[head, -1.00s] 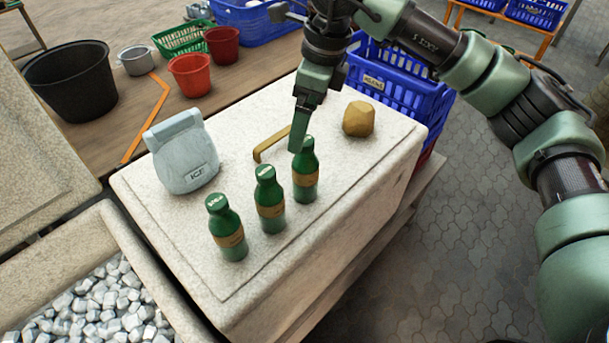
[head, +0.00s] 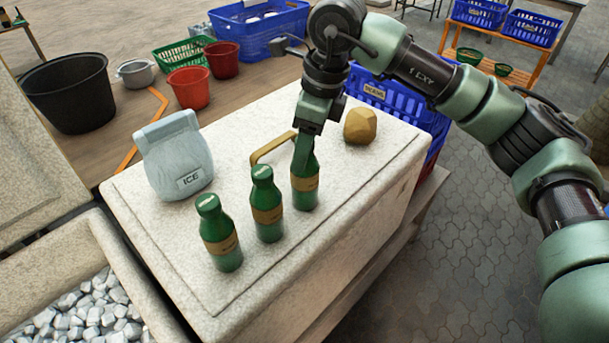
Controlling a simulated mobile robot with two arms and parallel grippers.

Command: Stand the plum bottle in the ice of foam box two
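Three green bottles with tan labels stand upright in a row on a closed foam box lid (head: 330,228): a near bottle (head: 220,235), a middle bottle (head: 266,207) and a far bottle (head: 306,188). The label words are too small to read, so I cannot tell which is plum. My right gripper (head: 303,158) points down at the far bottle's neck and hides its cap. I cannot tell if its fingers are closed on it. An open foam box with ice (head: 95,310) is at the lower left; no number shows. My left gripper is not in view.
An ice bag (head: 175,155), a tan handle (head: 272,146) and a yellowish lump (head: 360,126) are on the lid. A blue crate (head: 385,92) stands behind it. Red buckets (head: 190,88) and a black tub (head: 68,92) are at the back left.

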